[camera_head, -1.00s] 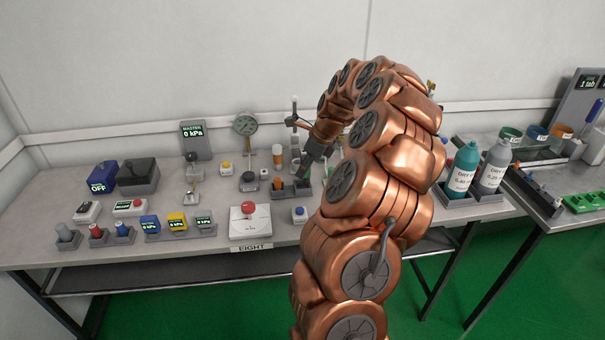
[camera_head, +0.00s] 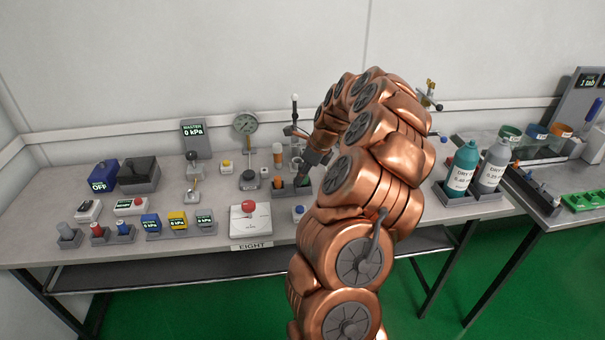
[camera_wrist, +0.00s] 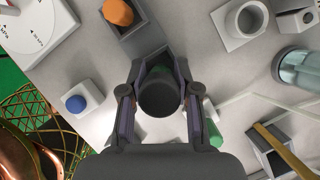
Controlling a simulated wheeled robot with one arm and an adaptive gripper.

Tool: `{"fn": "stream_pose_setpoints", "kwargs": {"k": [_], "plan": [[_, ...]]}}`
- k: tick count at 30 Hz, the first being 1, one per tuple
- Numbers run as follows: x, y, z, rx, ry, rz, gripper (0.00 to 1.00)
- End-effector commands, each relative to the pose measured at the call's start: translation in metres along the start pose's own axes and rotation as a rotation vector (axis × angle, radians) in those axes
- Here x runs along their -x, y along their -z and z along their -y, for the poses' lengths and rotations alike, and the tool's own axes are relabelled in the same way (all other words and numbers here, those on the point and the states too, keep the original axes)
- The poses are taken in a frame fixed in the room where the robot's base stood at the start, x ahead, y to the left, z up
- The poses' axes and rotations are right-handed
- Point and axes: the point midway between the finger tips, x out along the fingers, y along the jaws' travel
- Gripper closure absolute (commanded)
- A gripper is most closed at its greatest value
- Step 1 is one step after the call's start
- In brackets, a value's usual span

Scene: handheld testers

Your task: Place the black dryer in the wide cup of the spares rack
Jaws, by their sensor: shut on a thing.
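My gripper (camera_wrist: 160,108) is shut on the black dryer (camera_wrist: 158,97), a dark round cylinder seen end-on in the wrist view. The dark grey spares rack (camera_wrist: 139,42) lies just beyond and below it. One rack cup holds an orange cylinder (camera_wrist: 118,12); the dryer overlaps the other, wider cup. How far the dryer is inside that cup cannot be told. In the head view my gripper (camera_head: 303,173) is tilted down at the right part of the rack (camera_head: 283,196), with the orange cylinder (camera_head: 278,182) to its left.
A blue button box (camera_wrist: 82,101) stands left of the gripper in the wrist view. A white round holder (camera_wrist: 244,22) and a clear jar (camera_wrist: 298,68) stand to the right. A green item (camera_wrist: 215,134) is close by the right finger. A gauge stand (camera_head: 247,150) rises behind left.

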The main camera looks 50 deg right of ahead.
Motion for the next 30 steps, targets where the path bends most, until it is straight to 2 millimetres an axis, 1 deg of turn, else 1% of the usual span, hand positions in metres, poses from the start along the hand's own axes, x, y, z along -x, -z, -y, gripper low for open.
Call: {"fn": "stream_pose_setpoints", "kwargs": {"k": [1, 8, 17, 20, 23, 30], "plan": [[-0.001, 0.001, 0.0, 0.0, 0.0, 0.0, 0.68], [-0.001, 0.0, 0.0, 0.0, 0.0, 0.0, 0.44], [0.0, 0.0, 0.0, 0.0, 0.001, 0.0, 0.44], [0.005, -0.001, 0.001, -0.001, 0.002, 0.001, 0.44], [0.016, -0.001, 0.002, 0.0, 0.006, 0.002, 0.44], [0.06, -0.001, 0.002, -0.001, 0.006, 0.002, 0.44]]}}
